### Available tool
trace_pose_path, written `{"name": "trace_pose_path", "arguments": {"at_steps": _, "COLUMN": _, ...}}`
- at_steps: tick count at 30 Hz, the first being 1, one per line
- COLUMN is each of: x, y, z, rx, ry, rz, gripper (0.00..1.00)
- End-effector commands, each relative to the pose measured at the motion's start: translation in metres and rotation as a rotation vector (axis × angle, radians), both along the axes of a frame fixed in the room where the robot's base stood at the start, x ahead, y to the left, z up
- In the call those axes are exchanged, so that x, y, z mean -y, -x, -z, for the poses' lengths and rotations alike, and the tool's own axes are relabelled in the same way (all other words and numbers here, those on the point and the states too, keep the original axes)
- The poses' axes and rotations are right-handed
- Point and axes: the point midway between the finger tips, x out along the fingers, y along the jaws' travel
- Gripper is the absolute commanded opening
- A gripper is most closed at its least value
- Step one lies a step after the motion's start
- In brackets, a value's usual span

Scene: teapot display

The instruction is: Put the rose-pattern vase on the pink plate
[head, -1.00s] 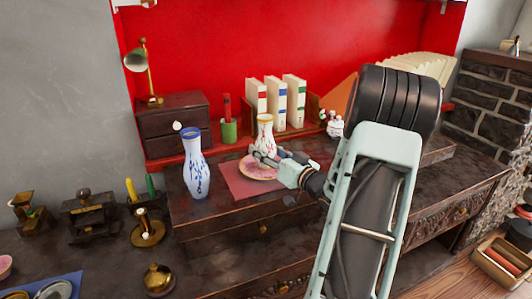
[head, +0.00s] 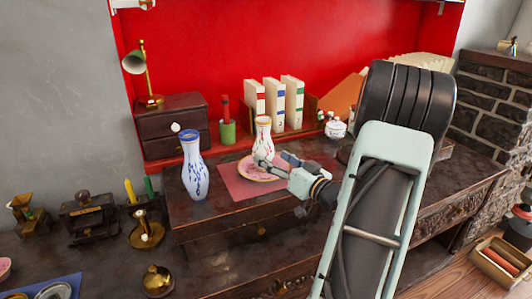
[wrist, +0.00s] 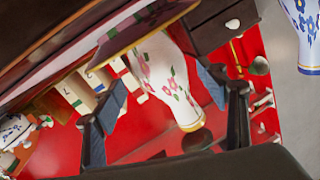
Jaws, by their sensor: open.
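The rose-pattern vase (head: 263,133), white with pink flowers and a yellowish rim, stands upright on the pink plate (head: 247,174). Its foot is partly hidden by my gripper (head: 275,161) in the head view. My gripper is open, just in front of the vase and low over the plate. The wrist view is upside down. There the vase (wrist: 170,75) shows between and beyond the two spread fingers (wrist: 165,92), with a gap on each side. The plate's edge (wrist: 128,32) shows above it.
A blue-and-white vase (head: 194,170) stands left of the pink mat (head: 232,187). A green cup (head: 228,132), white books (head: 273,103) and a small white pot (head: 335,128) stand behind. The dark desktop in front of the mat is clear.

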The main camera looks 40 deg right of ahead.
Motion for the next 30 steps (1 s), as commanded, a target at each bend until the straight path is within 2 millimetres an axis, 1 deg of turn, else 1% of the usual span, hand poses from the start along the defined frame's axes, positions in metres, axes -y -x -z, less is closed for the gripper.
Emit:
{"name": "trace_pose_path", "arguments": {"at_steps": 1, "x": 0.001, "y": 0.013, "z": -0.001, "rx": -0.001, "ry": -0.002, "rz": 0.005, "gripper": 0.66}}
{"name": "trace_pose_path", "arguments": {"at_steps": 6, "x": 0.0, "y": 0.046, "z": -0.001, "rx": 0.0, "ry": -0.002, "rz": 0.003, "gripper": 0.66}}
{"name": "trace_pose_path", "arguments": {"at_steps": 9, "x": 0.001, "y": 0.06, "z": -0.001, "rx": 0.0, "ry": -0.001, "rz": 0.003, "gripper": 0.66}}
{"name": "trace_pose_path", "arguments": {"at_steps": 12, "x": 0.0, "y": 0.068, "z": 0.0, "rx": 0.0, "ry": -0.001, "rz": 0.0, "gripper": 0.66}}
{"name": "trace_pose_path", "arguments": {"at_steps": 16, "x": -0.001, "y": 0.072, "z": 0.0, "rx": 0.001, "ry": -0.002, "rz": 0.0, "gripper": 0.66}}
{"name": "trace_pose_path", "arguments": {"at_steps": 30, "x": -0.001, "y": 0.072, "z": 0.0, "rx": 0.001, "ry": -0.001, "rz": -0.001, "gripper": 0.66}}
